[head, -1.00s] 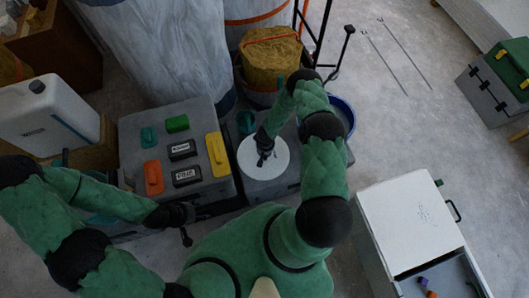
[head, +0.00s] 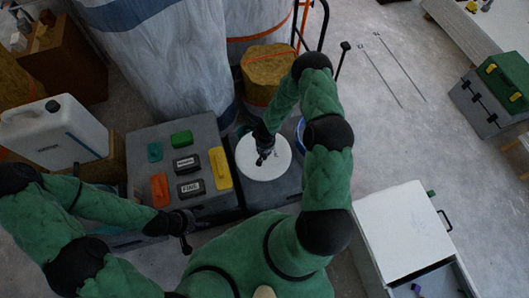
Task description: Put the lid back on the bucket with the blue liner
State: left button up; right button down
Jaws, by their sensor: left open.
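A round white lid (head: 263,167) shows in the head view, over the right part of the grey work surface. My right gripper (head: 264,156) is over the middle of the lid. Its fingers point down and are too small and dark to show whether they grip it. A bit of blue rim (head: 300,130), perhaps the blue liner, shows beside my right forearm. The arm hides most of that bucket. My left gripper (head: 186,236) is open and empty near the front edge of the grey box.
A grey box (head: 137,185) with several coloured blocks on top stands left of the lid. A white canister (head: 55,135) is at far left. A yellow-brown roll (head: 268,65) stands behind. A white-topped cabinet (head: 400,230) with an open drawer is at right.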

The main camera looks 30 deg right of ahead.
notch_tip(320, 180, up, 10)
jog(key=p, duration=0.4)
jog(key=shift+w, duration=0.1)
